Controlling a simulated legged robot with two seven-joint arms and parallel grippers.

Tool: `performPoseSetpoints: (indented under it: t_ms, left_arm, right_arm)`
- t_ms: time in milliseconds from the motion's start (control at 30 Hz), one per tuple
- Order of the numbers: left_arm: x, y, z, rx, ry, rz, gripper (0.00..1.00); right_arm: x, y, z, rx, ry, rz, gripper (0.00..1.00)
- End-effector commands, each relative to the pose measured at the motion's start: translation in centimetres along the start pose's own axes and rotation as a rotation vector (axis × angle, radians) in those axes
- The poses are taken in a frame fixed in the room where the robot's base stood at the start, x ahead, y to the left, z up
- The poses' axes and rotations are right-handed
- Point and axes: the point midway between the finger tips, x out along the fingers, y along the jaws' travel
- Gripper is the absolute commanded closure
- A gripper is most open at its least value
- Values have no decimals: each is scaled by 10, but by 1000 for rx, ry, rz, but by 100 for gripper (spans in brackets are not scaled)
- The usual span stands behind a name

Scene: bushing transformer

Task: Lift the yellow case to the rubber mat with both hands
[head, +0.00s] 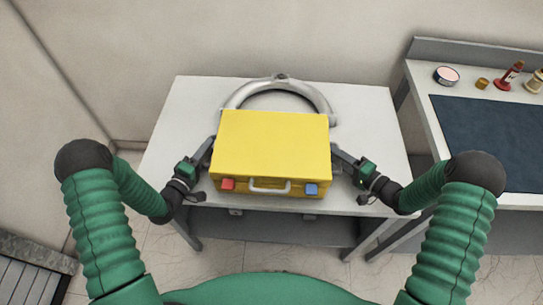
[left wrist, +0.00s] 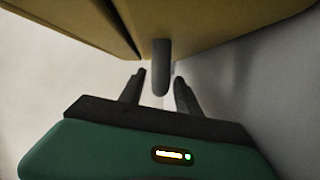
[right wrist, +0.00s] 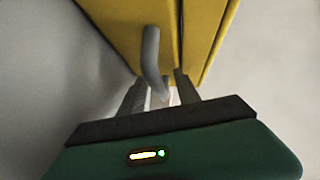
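The yellow case (head: 271,145) lies on the white table (head: 365,115), with a grey front handle (head: 269,186), a red latch (head: 228,184) and a blue latch (head: 311,189). My left gripper (head: 209,152) is at its left side. In the left wrist view, the open fingers (left wrist: 158,88) stand on either side of a grey side handle (left wrist: 161,65), with gaps showing. My right gripper (head: 337,157) is at the right side. In the right wrist view, its open fingers (right wrist: 158,95) flank another grey side handle (right wrist: 151,62). The rubber mat (head: 495,140) is dark blue, on the bench at right.
A grey ring-shaped part (head: 320,98) lies on the table behind the case. Small items, including a round tin (head: 447,75) and a red bottle (head: 509,75), stand behind the mat. The mat's visible surface is clear. A gap separates table and bench.

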Motion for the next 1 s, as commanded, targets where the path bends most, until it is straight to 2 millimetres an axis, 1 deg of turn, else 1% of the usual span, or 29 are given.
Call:
performPoseSetpoints:
  t_ms: [67,300,367,1000]
  left_arm:
    - [1,1,2,2,-1,0,62]
    - [0,1,1,0,-1,1,93]
    - [0,0,0,0,-1,1,100]
    - [1,0,-3,4,5,3,100]
  right_arm:
    - [-1,0,-1,1,0,-2,62]
    - [-1,0,-1,0,1,0,93]
    - [-1,1,-1,-1,1,1,100]
    - [-2,5,0,3,0,11,100]
